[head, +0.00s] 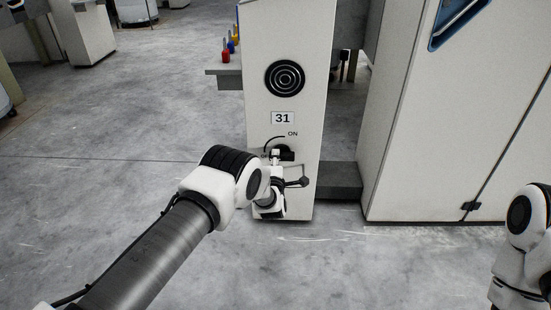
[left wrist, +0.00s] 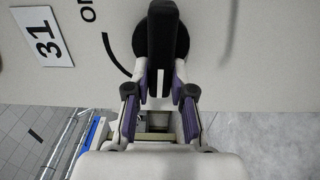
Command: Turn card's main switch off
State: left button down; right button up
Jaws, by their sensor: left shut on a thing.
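The main switch is a round black knob with a black bar handle (left wrist: 161,40) on the card's pale end panel. In the head view the knob (head: 288,153) shows below the plate "31", partly hidden by my left gripper (head: 276,156). A black arc and the word "ON" (head: 293,134) are printed above it. In the left wrist view my left gripper (left wrist: 161,82) has its fingers on both sides of the bar, shut on it. The bar lies roughly along the reading direction of the "31".
A round black ringed grille (head: 285,78) is above the number plate (head: 283,118). A shelf (head: 226,71) with red, blue and yellow items juts out left. A large pale cabinet (head: 420,140) stands right. My right arm shows at the right edge.

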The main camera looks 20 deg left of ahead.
dwell(0.4)
pick_arm(q)
jog(key=c, duration=1)
grip_release()
jog(key=v, duration=1.2)
